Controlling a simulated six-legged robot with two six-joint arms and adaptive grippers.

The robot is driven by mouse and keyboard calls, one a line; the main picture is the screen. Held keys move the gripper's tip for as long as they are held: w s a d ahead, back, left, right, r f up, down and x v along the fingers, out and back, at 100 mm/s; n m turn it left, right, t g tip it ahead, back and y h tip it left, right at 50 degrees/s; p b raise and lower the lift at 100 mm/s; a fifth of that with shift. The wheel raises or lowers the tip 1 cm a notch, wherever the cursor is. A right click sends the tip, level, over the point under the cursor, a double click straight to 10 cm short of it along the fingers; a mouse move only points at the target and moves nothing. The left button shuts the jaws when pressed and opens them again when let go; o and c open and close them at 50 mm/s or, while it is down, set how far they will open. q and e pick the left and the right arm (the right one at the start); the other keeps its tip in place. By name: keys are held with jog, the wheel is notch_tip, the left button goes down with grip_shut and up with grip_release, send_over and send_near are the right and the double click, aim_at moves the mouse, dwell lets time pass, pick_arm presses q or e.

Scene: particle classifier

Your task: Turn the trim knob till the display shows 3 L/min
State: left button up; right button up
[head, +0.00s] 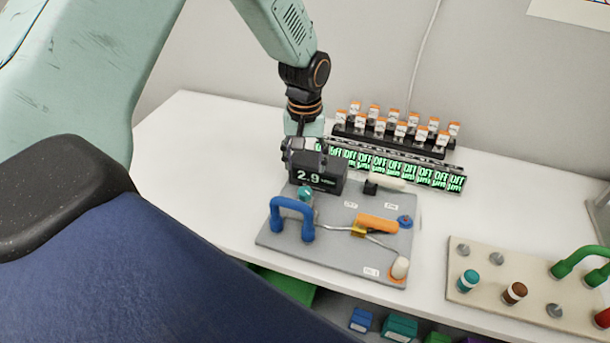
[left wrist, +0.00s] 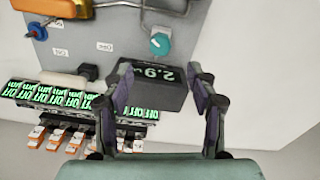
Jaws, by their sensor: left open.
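The display (head: 318,178) is a black box on the grey panel, reading 2.9 in pale green digits; it also shows in the left wrist view (left wrist: 165,88). The teal trim knob (head: 305,193) sits on the panel just in front of the display; it shows in the left wrist view (left wrist: 160,43) with a light pointer mark. My left gripper (head: 303,147) is behind and above the display in the head view. In the left wrist view its fingers (left wrist: 164,76) are spread on either side of the display box, with the knob beyond the tips. They appear apart from the knob. My right gripper is not in view.
The grey panel (head: 340,255) also carries a blue handle (head: 291,215), an orange-handled lever (head: 377,223) and a blue knob (head: 405,222). Behind stands a row of green "OFF" displays (head: 395,166) with orange-topped vials. A beige board (head: 485,290) with pegs lies at the right.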

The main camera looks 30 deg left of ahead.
pick_arm(q)
notch_tip(320, 180, up, 3)
jog(key=shift+f, duration=0.2)
dwell(0.4)
jog(key=shift+s, duration=0.1)
